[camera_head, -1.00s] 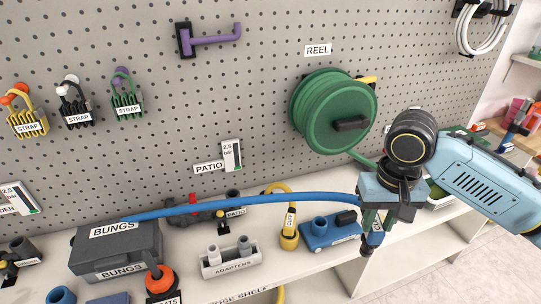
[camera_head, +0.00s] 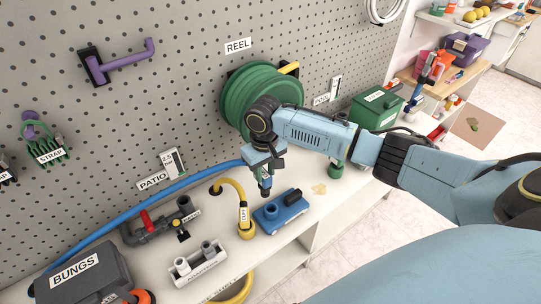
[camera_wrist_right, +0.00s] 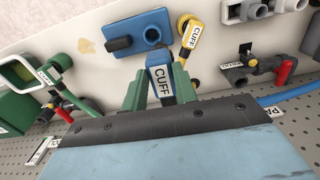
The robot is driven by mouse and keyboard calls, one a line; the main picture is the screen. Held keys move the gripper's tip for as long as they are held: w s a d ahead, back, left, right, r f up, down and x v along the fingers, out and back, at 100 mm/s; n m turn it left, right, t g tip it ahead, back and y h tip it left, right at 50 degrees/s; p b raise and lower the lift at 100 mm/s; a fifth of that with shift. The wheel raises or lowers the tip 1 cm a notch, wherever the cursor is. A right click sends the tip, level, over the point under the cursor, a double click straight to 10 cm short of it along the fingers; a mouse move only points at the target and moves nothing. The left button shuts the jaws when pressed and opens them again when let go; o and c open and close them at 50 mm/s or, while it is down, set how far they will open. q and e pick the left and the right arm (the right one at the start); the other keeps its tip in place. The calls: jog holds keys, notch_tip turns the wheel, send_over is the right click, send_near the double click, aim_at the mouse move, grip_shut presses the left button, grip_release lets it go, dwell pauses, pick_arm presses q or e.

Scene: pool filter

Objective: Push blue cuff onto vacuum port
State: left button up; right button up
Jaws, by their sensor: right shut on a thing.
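The blue cuff (camera_head: 265,187), labelled CUFF in the right wrist view (camera_wrist_right: 161,78), is at the end of a blue hose. My right gripper (camera_head: 264,172) is shut on it, with green fingers on both sides in the wrist view (camera_wrist_right: 160,88). The cuff points down, just above and behind the blue vacuum unit (camera_head: 287,214). The round port (camera_head: 271,209) stands on that unit's top, also seen in the wrist view (camera_wrist_right: 152,36) just beyond the cuff's end. The cuff and port look apart. My left gripper is out of view.
A yellow hose with a yellow cuff (camera_head: 244,222) stands left of the blue unit. The grey adapters tray (camera_head: 199,263) and dark bungs box (camera_head: 85,281) are further left. A green reel (camera_head: 262,95) hangs on the pegboard behind. Shelf right of the unit is mostly clear.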

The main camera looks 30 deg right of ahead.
aim_at(272, 184)
jog(key=shift+s+d+f+p, duration=0.15)
jog(key=shift+d+f+p, duration=0.25)
jog(key=shift+d+p, duration=0.25)
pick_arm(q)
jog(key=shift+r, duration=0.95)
pick_arm(e)
jog(key=shift+d+f, duration=0.25)
pick_arm(q)
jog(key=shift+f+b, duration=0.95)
jog(key=shift+b, duration=0.1)
pick_arm(e)
jog(key=shift+f, duration=2.8)
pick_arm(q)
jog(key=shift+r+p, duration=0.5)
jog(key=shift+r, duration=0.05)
pick_arm(e)
jog(key=shift+s, duration=0.1)
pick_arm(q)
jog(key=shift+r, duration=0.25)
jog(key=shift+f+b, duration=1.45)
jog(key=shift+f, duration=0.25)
pick_arm(e)
jog(key=shift+f, duration=2.85)
jog(key=o, duration=1.2)
jog(key=shift+r, duration=0.1)
jog(key=shift+c, duration=0.2)
